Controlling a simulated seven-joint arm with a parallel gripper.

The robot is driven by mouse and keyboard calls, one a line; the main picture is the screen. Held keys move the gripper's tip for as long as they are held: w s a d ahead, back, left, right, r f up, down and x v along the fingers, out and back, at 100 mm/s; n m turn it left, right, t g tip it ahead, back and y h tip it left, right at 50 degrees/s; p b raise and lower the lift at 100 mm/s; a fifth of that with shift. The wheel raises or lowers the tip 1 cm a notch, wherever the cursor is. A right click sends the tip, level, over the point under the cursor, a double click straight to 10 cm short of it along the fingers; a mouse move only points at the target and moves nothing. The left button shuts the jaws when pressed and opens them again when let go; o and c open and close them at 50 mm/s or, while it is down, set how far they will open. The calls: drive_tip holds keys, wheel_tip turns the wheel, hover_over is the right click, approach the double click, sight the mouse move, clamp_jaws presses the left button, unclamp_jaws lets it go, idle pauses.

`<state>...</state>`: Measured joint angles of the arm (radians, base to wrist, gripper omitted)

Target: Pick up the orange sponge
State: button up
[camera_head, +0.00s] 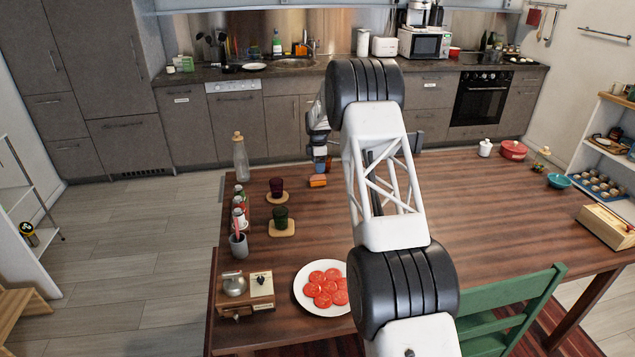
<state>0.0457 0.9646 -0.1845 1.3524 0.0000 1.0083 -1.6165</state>
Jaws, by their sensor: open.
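The orange sponge (318,183) is a small block lying on the wooden table (470,205) near its far left part. Its top looks orange and its side darker. My gripper (321,170) is at the end of the arm, pointing down just behind and above the sponge. It looks open and empty. The fingertips are small in this view, and I cannot tell if they touch the sponge. My own arm covers the area just right of it.
Left of the sponge stand a dark red cup (276,187), a green cup (281,217) and a glass bottle (240,158). A plate of tomato slices (322,288) is at the front. The table's right half is mostly clear.

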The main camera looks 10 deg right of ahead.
sight(318, 177)
drive_tip(key=shift+f, duration=1.1)
drive_tip(key=shift+f, duration=0.15)
drive_tip(key=shift+d+f, duration=0.15)
drive_tip(key=shift+f, duration=2.35)
drive_tip(key=c, duration=1.1)
drive_tip(key=shift+o, duration=0.2)
drive_tip(key=shift+r, duration=0.15)
